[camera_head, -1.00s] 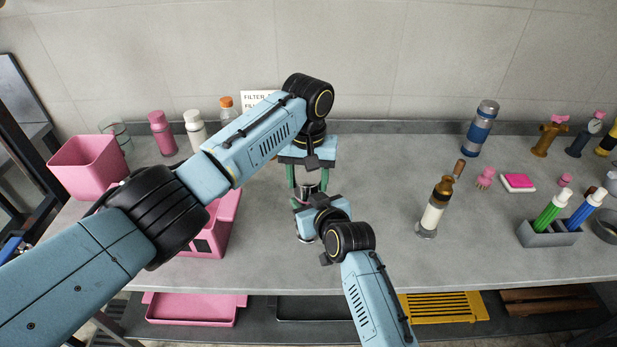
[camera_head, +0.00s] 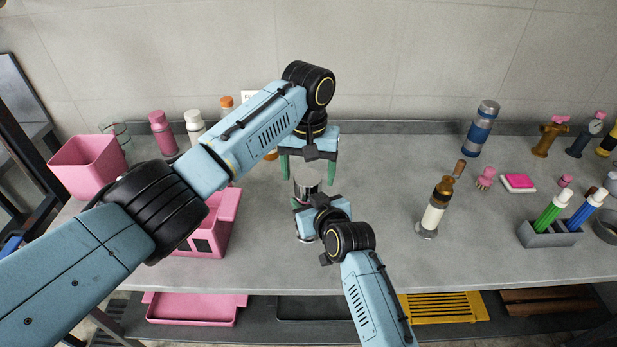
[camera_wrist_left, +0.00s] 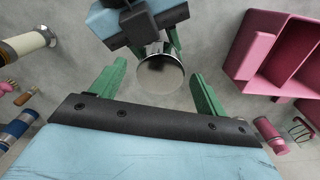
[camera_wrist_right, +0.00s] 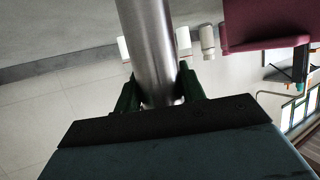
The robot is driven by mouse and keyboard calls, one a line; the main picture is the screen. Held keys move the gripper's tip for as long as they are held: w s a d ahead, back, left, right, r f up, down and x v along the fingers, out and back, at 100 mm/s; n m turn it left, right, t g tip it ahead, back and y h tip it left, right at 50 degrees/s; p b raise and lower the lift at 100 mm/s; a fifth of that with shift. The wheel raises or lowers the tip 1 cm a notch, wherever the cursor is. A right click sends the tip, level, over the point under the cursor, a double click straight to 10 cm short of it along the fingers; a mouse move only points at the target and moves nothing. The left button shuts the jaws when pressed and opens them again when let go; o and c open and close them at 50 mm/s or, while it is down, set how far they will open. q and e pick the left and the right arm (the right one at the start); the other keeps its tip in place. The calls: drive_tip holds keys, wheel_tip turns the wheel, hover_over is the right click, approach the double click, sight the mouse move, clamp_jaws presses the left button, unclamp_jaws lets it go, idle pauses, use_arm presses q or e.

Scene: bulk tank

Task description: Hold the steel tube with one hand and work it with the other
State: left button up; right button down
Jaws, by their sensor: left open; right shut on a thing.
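The steel tube (camera_head: 307,184) stands upright over the middle of the bench, its shiny round top uncovered. It also shows in the left wrist view (camera_wrist_left: 160,74) and in the right wrist view (camera_wrist_right: 148,45). My right gripper (camera_head: 306,205) is shut on the tube from the front, its green fingers on both sides of it in the right wrist view. My left gripper (camera_head: 308,172) is open and empty, just above and behind the tube's top, its green fingers (camera_wrist_left: 160,85) spread apart and clear of it. The tube's lower part is partly hidden by my right gripper.
A pink tray (camera_head: 228,212) and a pink bin (camera_head: 88,166) stand at left. A grey holder (camera_head: 549,236) with green and blue markers stands at far right. Bare bench lies between.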

sight(308, 177)
use_arm(q)
drive_tip(key=shift+r, duration=1.2)
drive_tip(key=shift+c, duration=0.4)
drive_tip(key=n, duration=0.1)
drive_tip(key=r+n, duration=0.1)
drive_tip(key=n, duration=0.1)
drive_tip(key=shift+w, duration=0.15)
drive_tip(key=n, duration=0.2)
drive_tip(key=r+n, duration=0.1)
drive_tip(key=shift+w+n, duration=0.1)
drive_tip(key=shift+n, duration=0.3)
drive_tip(key=shift+f, duration=4)
